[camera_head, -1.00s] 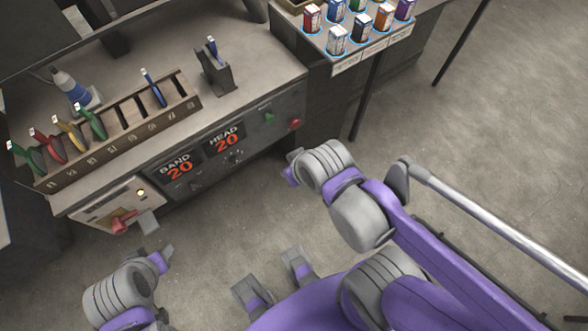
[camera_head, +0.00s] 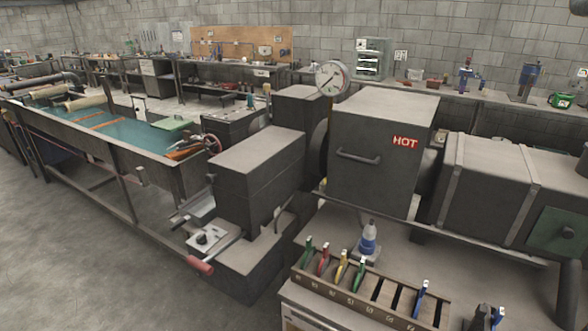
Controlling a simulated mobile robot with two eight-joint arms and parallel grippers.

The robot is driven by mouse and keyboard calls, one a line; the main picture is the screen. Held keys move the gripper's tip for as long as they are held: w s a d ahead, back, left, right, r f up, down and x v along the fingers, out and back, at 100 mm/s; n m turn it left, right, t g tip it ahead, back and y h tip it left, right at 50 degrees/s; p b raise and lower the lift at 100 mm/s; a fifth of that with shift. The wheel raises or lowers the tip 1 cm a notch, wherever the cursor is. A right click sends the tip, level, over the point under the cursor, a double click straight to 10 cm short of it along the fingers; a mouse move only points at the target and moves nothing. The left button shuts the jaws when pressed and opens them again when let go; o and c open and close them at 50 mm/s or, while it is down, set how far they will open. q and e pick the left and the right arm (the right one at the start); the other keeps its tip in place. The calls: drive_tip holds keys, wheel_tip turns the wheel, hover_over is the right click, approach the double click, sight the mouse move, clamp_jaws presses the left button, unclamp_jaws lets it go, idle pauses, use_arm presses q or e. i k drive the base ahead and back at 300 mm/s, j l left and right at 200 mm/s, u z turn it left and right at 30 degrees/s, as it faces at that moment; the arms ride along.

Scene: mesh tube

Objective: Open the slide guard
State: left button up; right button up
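A dark grey box-shaped cover (camera_head: 375,172) stands at the middle right of the head view, with a bar handle (camera_head: 358,156) on its front and a lit red HOT sign (camera_head: 405,142). It looks like the slide guard, though no label says so. It sits in line with the machine, between a dark block on its left and a long banded housing (camera_head: 490,190) on its right. I cannot tell whether it is fully closed. Neither of my grippers is in view.
A wooden rack (camera_head: 375,297) with several coloured tools stands on the bench in front, beside a blue and white bottle (camera_head: 369,240). A red-handled lever (camera_head: 201,265) sticks out at left. A round gauge (camera_head: 331,78) rises behind. Open floor lies at lower left.

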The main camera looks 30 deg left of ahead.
sight(244, 169)
drive_tip(key=u, duration=1.55)
drive_tip(key=k+j, duration=0.05)
